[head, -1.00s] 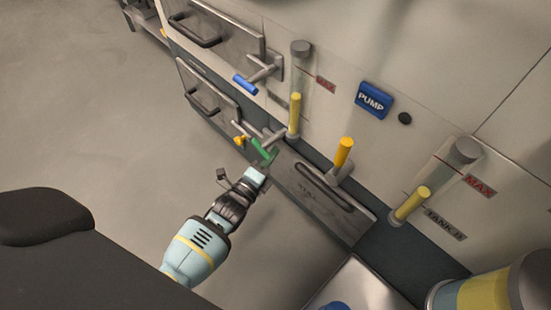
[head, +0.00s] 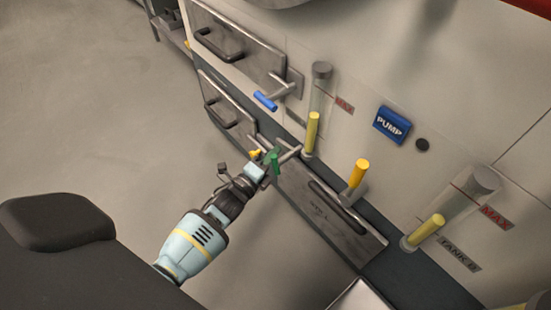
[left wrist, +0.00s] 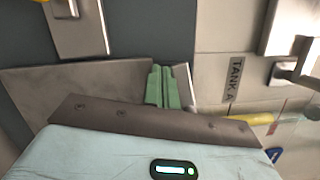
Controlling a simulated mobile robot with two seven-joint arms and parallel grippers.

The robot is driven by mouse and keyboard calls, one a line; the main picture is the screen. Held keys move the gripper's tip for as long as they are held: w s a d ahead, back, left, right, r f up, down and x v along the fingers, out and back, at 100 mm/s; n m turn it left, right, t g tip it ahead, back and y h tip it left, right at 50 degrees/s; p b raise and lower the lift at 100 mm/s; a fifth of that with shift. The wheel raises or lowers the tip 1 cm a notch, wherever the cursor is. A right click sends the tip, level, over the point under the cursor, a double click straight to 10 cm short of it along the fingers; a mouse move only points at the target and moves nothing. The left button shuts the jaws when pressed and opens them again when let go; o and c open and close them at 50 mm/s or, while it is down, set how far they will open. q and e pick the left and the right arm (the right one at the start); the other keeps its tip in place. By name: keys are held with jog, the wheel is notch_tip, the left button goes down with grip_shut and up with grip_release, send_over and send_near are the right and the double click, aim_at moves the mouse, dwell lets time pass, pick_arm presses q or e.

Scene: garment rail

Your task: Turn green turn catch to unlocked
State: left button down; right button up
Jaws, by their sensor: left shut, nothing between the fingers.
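The green turn catch (head: 275,162) is low on the panel, between the lower left drawer front and the drawer front to its right. Its green handle stands steeply in the head view. In the left wrist view the green handle (left wrist: 160,87) shows upright just beyond the front edge of my gripper. My left gripper (head: 262,171) is shut and empty, right beside the green handle at its lower left. I cannot tell whether it touches the handle. The fingertips are largely hidden. My right gripper is out of view.
A catch with a blue handle (head: 265,100) sits above, and one with a yellow handle (head: 359,173) to the right. A small yellow part (head: 254,153) is close to the green catch. A blue PUMP button (head: 392,124) and gauge tubes are on the panel. The floor at left is clear.

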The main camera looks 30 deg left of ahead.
pick_arm(q)
jog(key=shift+w+a+r+m, duration=0.1)
jog(key=shift+a+r+m, duration=0.25)
jog(key=shift+r+m, duration=0.35)
jog(key=shift+f, duration=0.15)
